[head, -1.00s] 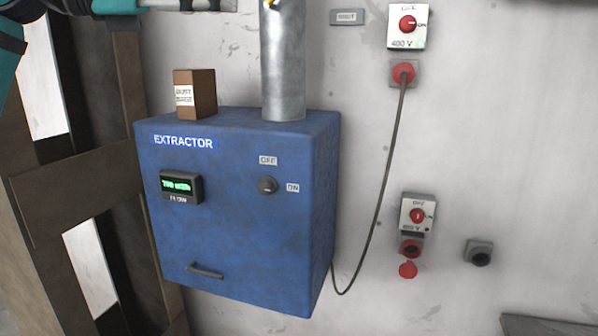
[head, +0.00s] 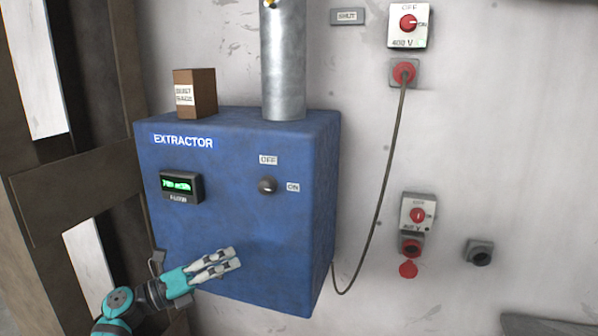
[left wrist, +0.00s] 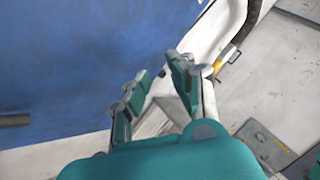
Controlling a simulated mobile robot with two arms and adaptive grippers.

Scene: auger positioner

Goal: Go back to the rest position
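My left gripper (head: 236,258) is low in the head view, its arm coming in from the bottom left. Its pale fingers point right across the lower front of the blue extractor box (head: 240,225); I cannot tell how far off the box they are. In the left wrist view the gripper (left wrist: 160,88) shows a gap between its two teal finger pads, with nothing between them. The blue box (left wrist: 70,50) fills that view's upper left. My right gripper is in neither view.
A brown box (head: 203,95) and a metal duct (head: 283,75) stand on the extractor. A cable (head: 388,180) hangs from a red plug (head: 403,72) on the wall. Lower right are a switch (head: 417,214) and a grey socket (head: 479,252). A wooden frame (head: 75,190) stands at left.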

